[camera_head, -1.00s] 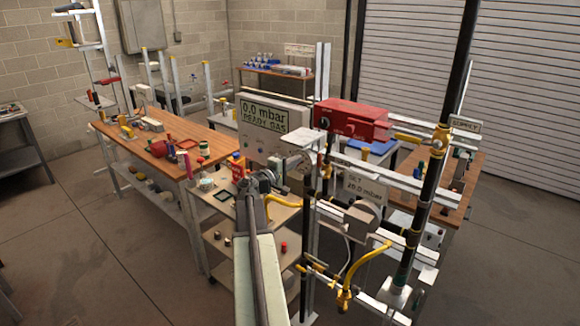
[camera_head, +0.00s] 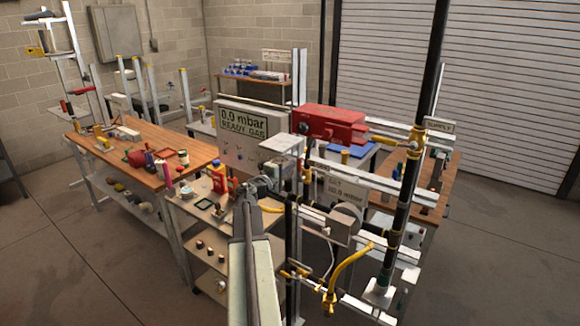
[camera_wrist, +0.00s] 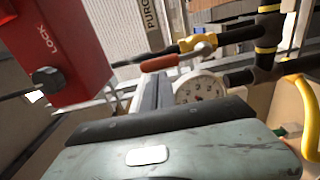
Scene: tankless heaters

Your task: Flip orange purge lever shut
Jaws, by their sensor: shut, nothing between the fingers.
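The orange lever (camera_wrist: 160,62) is in the wrist view, lying nearly level on the pipework below the PURGE label (camera_wrist: 151,15). Whether the fingertips touch the lever I cannot tell.
A red LOCK box (camera_wrist: 60,50) with a dark knob stands close on the left in the wrist view. A round gauge (camera_wrist: 200,88) is right of my fingers. Open floor lies at left.

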